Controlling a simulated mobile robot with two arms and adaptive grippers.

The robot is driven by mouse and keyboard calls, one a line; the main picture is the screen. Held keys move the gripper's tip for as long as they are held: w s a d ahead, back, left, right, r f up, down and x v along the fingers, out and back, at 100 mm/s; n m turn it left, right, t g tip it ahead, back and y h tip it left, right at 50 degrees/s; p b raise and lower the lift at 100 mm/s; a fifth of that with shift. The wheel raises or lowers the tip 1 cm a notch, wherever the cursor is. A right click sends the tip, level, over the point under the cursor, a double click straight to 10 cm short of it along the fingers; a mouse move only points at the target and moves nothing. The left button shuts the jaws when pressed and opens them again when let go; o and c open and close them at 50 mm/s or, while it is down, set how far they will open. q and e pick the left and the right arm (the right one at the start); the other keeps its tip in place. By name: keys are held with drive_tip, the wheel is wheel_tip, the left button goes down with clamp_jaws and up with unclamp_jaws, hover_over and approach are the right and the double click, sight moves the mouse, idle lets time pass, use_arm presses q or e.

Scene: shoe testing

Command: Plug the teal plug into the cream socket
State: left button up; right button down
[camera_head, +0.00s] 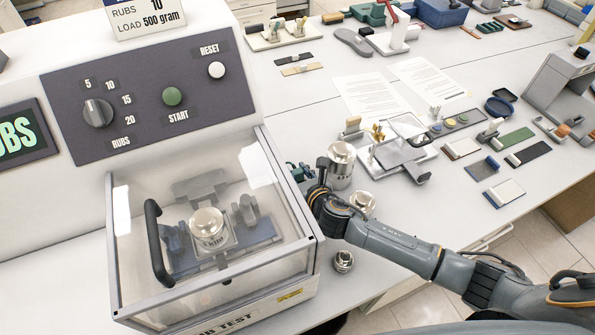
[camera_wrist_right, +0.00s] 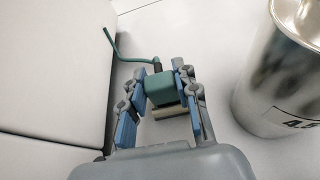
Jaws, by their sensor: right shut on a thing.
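The teal plug (camera_wrist_right: 161,88) is between the blue-padded fingers of my right gripper (camera_wrist_right: 160,76) in the right wrist view. Its dark neck and teal cable (camera_wrist_right: 122,52) run up and to the left. The cream socket is not clearly visible there. My left gripper is not in view.
The testing machine (camera_head: 170,40) with its clear cover (camera_head: 150,290) stands close left of my right gripper. A large metal weight (camera_head: 340,172) stands right of it, also near in the wrist view (camera_wrist_right: 285,75). Smaller weights (camera_head: 343,261) stand nearby. Samples and papers cover the table beyond.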

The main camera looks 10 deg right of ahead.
drive_tip(key=shift+s+f, duration=0.1)
drive_tip(key=shift+f, duration=0.1)
drive_tip(key=c, duration=0.9)
unclamp_jaws()
drive_tip(key=v, duration=1.2)
drive_tip(key=shift+r, duration=0.1)
